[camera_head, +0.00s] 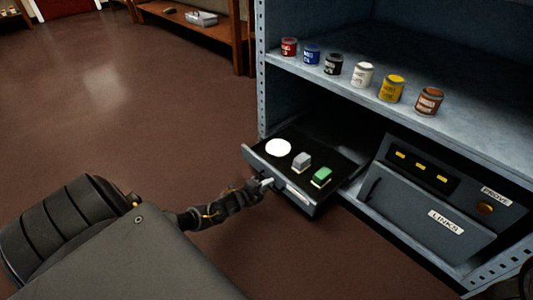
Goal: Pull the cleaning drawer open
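The cleaning drawer (283,199) is a dark drawer at the lower left of the blue-grey shelf unit. It stands pulled out from the unit, its inside showing. A white round item (278,147), a grey block (301,162) and a green-topped block (321,177) lie in it. My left gripper (265,184) is at the handle on the drawer's front. Its fingers are small and dark here, and I cannot tell whether they are closed on the handle. My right gripper does not show clearly; only a dark piece appears at the lower right edge.
Several paint cans (362,75) stand in a row on the shelf above the drawer. A grey box labelled "LINKS" (425,210) stands right of the drawer. A wooden bench (205,30) is at the back. The brown floor left of the drawer is clear.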

